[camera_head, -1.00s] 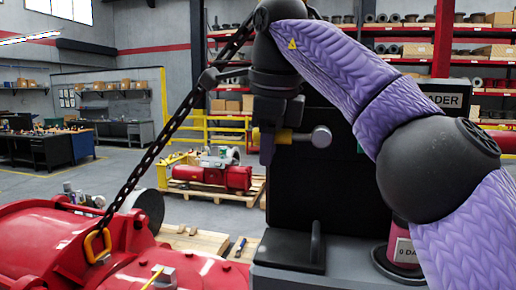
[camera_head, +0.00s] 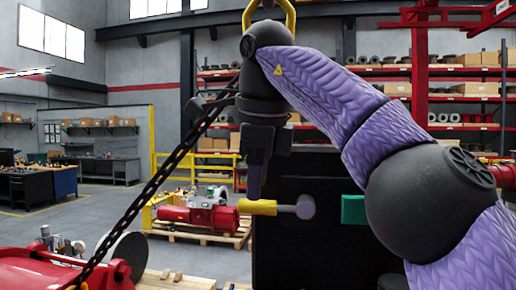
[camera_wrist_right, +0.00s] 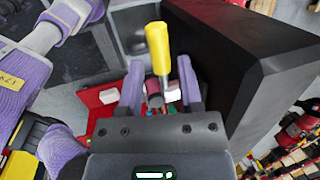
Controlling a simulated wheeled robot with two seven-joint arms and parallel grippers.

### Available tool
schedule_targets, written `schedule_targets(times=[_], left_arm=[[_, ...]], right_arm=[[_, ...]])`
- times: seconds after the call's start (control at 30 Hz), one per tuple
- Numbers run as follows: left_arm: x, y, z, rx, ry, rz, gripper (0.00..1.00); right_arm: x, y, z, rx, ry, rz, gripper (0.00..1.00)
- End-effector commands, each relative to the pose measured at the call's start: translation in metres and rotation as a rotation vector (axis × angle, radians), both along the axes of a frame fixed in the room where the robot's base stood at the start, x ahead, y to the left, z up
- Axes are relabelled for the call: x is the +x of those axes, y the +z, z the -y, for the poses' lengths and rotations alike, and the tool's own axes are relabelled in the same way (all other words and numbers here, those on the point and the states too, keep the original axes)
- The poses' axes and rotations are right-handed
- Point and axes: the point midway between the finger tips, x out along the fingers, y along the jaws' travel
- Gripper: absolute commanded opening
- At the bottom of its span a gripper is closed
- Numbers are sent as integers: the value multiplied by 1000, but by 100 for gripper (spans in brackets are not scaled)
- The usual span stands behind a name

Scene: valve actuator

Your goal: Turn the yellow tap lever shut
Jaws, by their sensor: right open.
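The yellow tap lever (camera_head: 258,207) lies level in the head view, with a grey stem and rounded end to its right, in front of a black panel (camera_head: 300,185). In the right wrist view the yellow lever (camera_wrist_right: 158,48) shows in line with the gap between the fingers. My right gripper (camera_head: 255,196) points down, with its fingertips at or just above the lever. In the wrist view the right gripper (camera_wrist_right: 161,75) has its fingers apart, one on each side of the lever's line. Contact cannot be told. My left gripper is not in view.
A dark chain (camera_head: 165,170) slants down to red machinery (camera_head: 40,272) at lower left. A green block (camera_head: 353,209) is right of the lever. A red pump (camera_head: 208,217) on a pallet stands behind. The black panel's edge (camera_wrist_right: 215,70) is close right of the gripper in the wrist view.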

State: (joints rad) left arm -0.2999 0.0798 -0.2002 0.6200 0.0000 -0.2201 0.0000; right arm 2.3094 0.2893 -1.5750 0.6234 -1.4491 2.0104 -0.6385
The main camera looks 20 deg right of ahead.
Motion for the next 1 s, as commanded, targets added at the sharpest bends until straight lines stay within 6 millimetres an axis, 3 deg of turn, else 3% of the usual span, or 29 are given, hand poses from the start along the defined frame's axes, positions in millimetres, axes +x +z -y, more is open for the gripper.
schedule_targets(times=[0.03, 0.23, 0.77, 0.87, 0.97, 1.0], left_arm=[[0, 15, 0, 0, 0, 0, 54], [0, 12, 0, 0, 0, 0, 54], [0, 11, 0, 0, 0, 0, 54], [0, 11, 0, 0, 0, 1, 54], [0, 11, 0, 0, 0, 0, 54], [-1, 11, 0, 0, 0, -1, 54]], right_arm=[[-3, 20, 0, -2, -3, 1, 46], [-8, 28, -1, -1, -3, -5, 46], [-6, 27, -4, 4, 8, -3, 46], [14, 1, -26, 46, 81, -10, 46], [42, -51, -77, 171, 213, -23, 46], [49, -74, -102, 248, 264, -30, 46]])
